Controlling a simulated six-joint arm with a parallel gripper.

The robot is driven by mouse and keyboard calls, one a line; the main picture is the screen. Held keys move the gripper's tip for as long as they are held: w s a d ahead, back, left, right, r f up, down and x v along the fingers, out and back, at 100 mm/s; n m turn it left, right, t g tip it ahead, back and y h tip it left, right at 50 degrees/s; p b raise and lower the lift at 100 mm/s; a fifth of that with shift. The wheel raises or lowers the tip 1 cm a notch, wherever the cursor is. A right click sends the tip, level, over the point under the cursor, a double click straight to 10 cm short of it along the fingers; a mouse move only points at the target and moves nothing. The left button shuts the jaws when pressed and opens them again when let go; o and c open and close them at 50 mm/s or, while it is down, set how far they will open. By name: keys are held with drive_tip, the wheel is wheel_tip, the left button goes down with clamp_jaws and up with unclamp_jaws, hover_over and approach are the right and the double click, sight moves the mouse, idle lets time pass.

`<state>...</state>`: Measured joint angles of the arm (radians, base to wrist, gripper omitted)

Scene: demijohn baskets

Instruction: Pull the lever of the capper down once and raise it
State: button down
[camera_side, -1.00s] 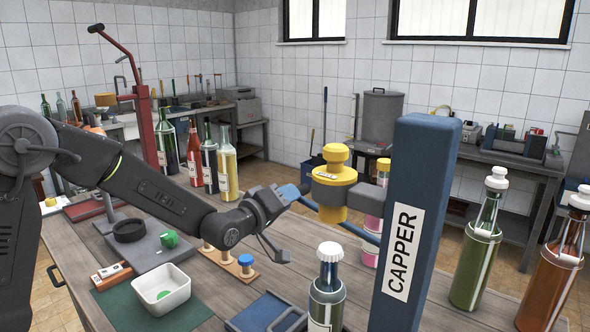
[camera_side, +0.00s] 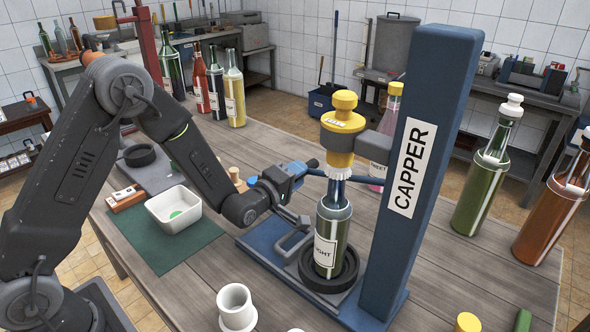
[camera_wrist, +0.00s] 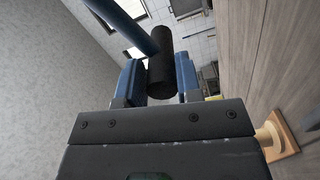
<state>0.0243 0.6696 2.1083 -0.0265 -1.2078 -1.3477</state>
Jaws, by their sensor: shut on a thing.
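The blue capper (camera_side: 432,150) stands on the table in the side view, its upright labelled CAPPER. Its yellow head (camera_side: 340,140) is down at the white cap (camera_side: 337,172) of the green bottle (camera_side: 334,225); whether they press together is hard to tell. The bottle stands upright in a black ring (camera_side: 345,278) on the capper's base. My gripper (camera_side: 308,168) is shut on the black grip of the capper's lever, left of the head. The lever (camera_side: 350,179) lies nearly level. The wrist view shows the black grip (camera_wrist: 160,75) between my blue fingers.
A white bowl (camera_side: 173,222) on a green mat and a white cup (camera_side: 236,307) stand left of the capper. Several bottles stand at the table's back left. A green bottle (camera_side: 482,185) and a brown bottle (camera_side: 553,210) stand at right.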

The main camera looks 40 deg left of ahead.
drive_tip(key=shift+f, duration=0.1)
drive_tip(key=c, duration=0.9)
unclamp_jaws()
drive_tip(key=shift+o, duration=0.2)
drive_tip(key=s, duration=1.2)
